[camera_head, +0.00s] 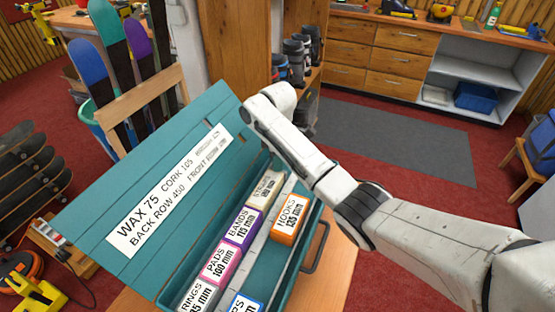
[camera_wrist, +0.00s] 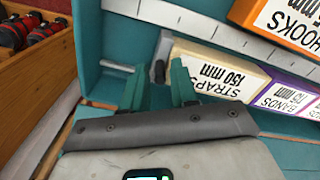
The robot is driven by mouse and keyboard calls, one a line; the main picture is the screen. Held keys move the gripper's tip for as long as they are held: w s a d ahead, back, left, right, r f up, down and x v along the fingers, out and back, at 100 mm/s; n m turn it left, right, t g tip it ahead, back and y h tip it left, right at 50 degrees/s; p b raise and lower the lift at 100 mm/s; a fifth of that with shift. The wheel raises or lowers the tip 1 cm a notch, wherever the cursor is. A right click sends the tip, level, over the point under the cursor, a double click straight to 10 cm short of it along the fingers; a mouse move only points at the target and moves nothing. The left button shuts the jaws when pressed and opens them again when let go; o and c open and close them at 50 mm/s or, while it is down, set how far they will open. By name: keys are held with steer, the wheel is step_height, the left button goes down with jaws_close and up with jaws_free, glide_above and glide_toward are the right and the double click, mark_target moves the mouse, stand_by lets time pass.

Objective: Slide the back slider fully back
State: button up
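The teal box (camera_head: 310,243) stands open with its lid raised and tilted back. Its back row holds STRAPS (camera_head: 266,188), BANDS (camera_head: 241,228), PADS (camera_head: 221,262) and RINGS (camera_head: 197,295) boxes. In the wrist view, a dark peg on a light grey piece, seemingly the back slider (camera_wrist: 159,71), is at the end of the STRAPS box (camera_wrist: 222,74). My gripper (camera_wrist: 156,84) is open, its teal fingers on either side of the peg with gaps showing; contact cannot be told. In the head view my arm hides the gripper and slider.
A pale graduated rail (camera_wrist: 205,30) divides the rows. The HOOKS box (camera_head: 290,218) is in the front row, with another box (camera_head: 245,304) nearer. The lid carries a white label (camera_head: 170,195) reading WAX 75, CORK 105, BACK ROW 450. A handle (camera_head: 316,247) sticks out at right.

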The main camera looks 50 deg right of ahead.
jaws_close()
stand_by(0.3)
steer(key=d, duration=0.1)
steer(key=w+d+b, duration=0.1)
steer(key=d, duration=0.1)
steer(key=d+b, duration=0.1)
steer(key=shift+w+d+f, duration=0.1)
steer(key=shift+w+d, duration=0.1)
steer(key=shift+w, duration=0.15)
steer(key=shift+w+d, duration=0.1)
steer(key=shift+d, duration=0.15)
steer(key=shift+o, duration=0.4)
jaws_free()
steer(key=shift+d, duration=0.15)
steer(key=shift+o, duration=0.8)
step_height(320, 180, up, 11)
steer(key=shift+p, duration=0.3)
